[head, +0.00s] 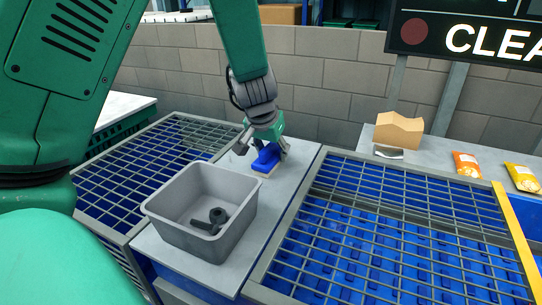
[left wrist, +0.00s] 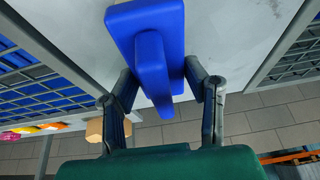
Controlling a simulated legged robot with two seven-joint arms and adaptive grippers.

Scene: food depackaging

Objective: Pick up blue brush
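The blue brush (head: 267,158) lies on the grey table top (head: 300,153), near its far end, behind the grey bin. My left gripper (head: 263,149) is above it, pointing down, with its fingers spread on either side. In the left wrist view, the blue brush (left wrist: 155,55) sits between the two fingers of my left gripper (left wrist: 160,72). The fingers look open and close to the brush sides; I cannot tell whether either touches it. My right gripper is not in view.
A grey bin (head: 166,208) on the table holds a dark object (head: 212,220). Metal grates (head: 390,215) over blue surfaces flank the table. A cardboard box (head: 398,130) and two snack bags (head: 467,166) are at the right. A block wall (head: 330,75) stands behind.

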